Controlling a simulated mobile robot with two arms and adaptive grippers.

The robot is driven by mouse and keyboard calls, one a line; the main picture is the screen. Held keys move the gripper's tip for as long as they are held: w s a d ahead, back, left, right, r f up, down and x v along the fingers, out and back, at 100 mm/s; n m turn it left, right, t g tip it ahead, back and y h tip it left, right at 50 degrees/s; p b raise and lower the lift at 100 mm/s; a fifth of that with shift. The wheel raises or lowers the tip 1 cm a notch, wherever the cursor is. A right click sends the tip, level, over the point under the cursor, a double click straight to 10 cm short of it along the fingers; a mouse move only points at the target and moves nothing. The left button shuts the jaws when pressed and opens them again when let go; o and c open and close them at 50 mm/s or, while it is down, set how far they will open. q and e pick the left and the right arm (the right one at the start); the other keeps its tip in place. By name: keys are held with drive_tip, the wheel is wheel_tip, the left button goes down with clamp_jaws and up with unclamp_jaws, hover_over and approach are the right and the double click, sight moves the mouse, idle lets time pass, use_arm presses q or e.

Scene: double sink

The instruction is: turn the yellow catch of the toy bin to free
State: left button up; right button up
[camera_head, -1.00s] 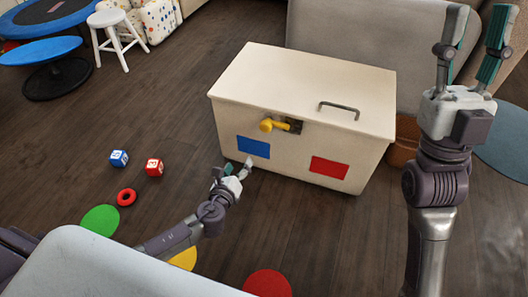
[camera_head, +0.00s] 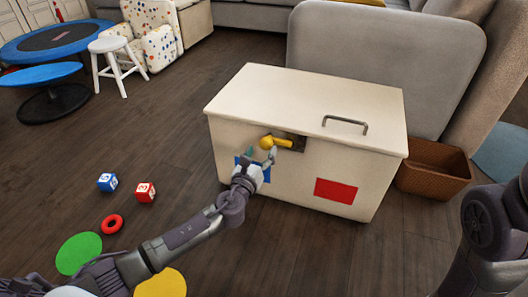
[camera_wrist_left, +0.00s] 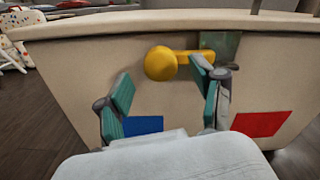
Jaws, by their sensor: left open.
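The cream toy bin (camera_head: 330,95) stands on the floor with its lid shut. Its yellow catch (camera_head: 268,142) lies level across the front, below the lid edge, with the round knob at the left end and a dark plate at the right. My left gripper (camera_head: 261,156) is open just in front of and below the catch. In the left wrist view the yellow catch (camera_wrist_left: 163,63) is above and between the open fingers of my left gripper (camera_wrist_left: 165,85); the right fingertip is close to its bar, and contact cannot be told. Only my right arm shows, at the right edge; its gripper is out of view.
A grey handle (camera_head: 345,124) is on the bin's lid. A wicker basket (camera_head: 435,168) stands right of the bin, a grey sofa (camera_head: 390,60) behind it. Blue (camera_head: 107,182) and red (camera_head: 145,192) blocks and a red ring (camera_head: 112,224) lie on the floor at left.

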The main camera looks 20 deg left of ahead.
sight(264, 146)
use_arm(q)
drive_tip(key=shift+w+b, duration=0.4)
drive_tip(key=shift+w, duration=1.1)
clamp_jaws()
